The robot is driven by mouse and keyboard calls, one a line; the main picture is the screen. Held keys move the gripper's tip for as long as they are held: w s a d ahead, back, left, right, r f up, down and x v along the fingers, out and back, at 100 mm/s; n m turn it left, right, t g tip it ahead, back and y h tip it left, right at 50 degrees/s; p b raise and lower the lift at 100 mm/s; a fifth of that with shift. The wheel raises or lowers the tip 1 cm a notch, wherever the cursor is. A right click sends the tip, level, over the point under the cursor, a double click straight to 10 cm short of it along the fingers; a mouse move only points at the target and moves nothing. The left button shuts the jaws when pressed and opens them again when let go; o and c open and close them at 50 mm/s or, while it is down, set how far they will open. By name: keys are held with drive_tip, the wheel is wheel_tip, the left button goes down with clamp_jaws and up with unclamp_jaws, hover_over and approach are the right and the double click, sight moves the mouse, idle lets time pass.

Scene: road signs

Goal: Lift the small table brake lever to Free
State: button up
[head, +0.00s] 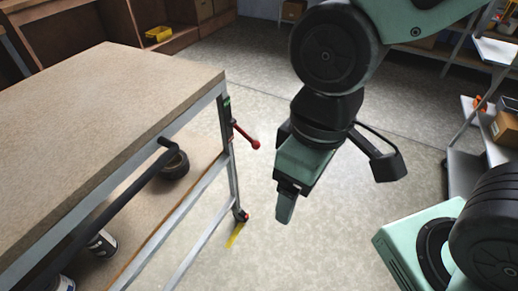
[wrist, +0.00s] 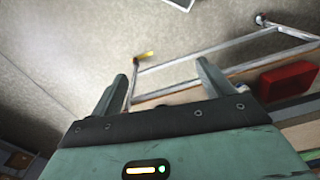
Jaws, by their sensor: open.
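The small table (head: 110,95) stands on the left with a brown top and metal legs. Its brake lever (head: 246,136), a red rod with a ball end, sticks out from a black plate (head: 225,118) on the near corner leg and slopes down to the right. The plate has a green mark near its top; its lettering is too small to read. My gripper (head: 285,207) points down over the floor, right of the lever and lower in the picture, apart from it. In the wrist view my gripper (wrist: 162,72) is open with nothing between its fingers; I cannot make out the lever there.
A black push handle (head: 110,205) runs along the table's side. A red box (wrist: 287,80) shows in the wrist view. Shelving (head: 470,125) stands right; the floor between is clear.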

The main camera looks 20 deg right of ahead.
drive_tip(key=shift+f, duration=0.15)
drive_tip(key=c, duration=0.5)
drive_tip(key=shift+g, duration=0.4)
drive_tip(key=f+b, duration=0.1)
drive_tip(key=w+f+b, duration=0.1)
drive_tip(key=f, duration=0.1)
drive_tip(key=w+a+f+b, duration=0.1)
drive_tip(key=f, duration=0.1)
drive_tip(key=shift+f, duration=0.15)
clamp_jaws()
drive_tip(key=w+d+f+n+t+h+b, duration=0.1)
drive_tip(key=w+d+f+h+b, duration=0.1)
drive_tip(key=w+f+b, duration=0.65)
drive_tip(key=w+d+f+n+h+b, duration=0.1)
drive_tip(key=w+d+f+h+b, duration=0.15)
drive_tip(key=f, duration=1.15)
drive_tip(key=w+d+f+n+t+h+b, duration=0.1)
drive_tip(key=w+d+f+h+b, duration=0.15)
drive_tip(key=w+f+b, duration=0.6)
drive_tip(key=w+a+f+n+t+h+b, duration=0.25)
drive_tip(key=w+f+t+b, duration=0.2)
drive_tip(key=w, duration=0.25)
drive_tip(key=w+a+r+n+t+b, duration=0.2)
drive_tip(key=a+t, duration=0.2)
drive_tip(key=a, duration=0.1)
drive_tip(key=w+a+r+n+t+b, duration=0.2)
drive_tip(key=a+r+n+t, duration=0.1)
drive_tip(key=a, duration=0.3)
drive_tip(key=shift+w+t, duration=0.15)
drive_tip(key=shift+t, duration=0.3)
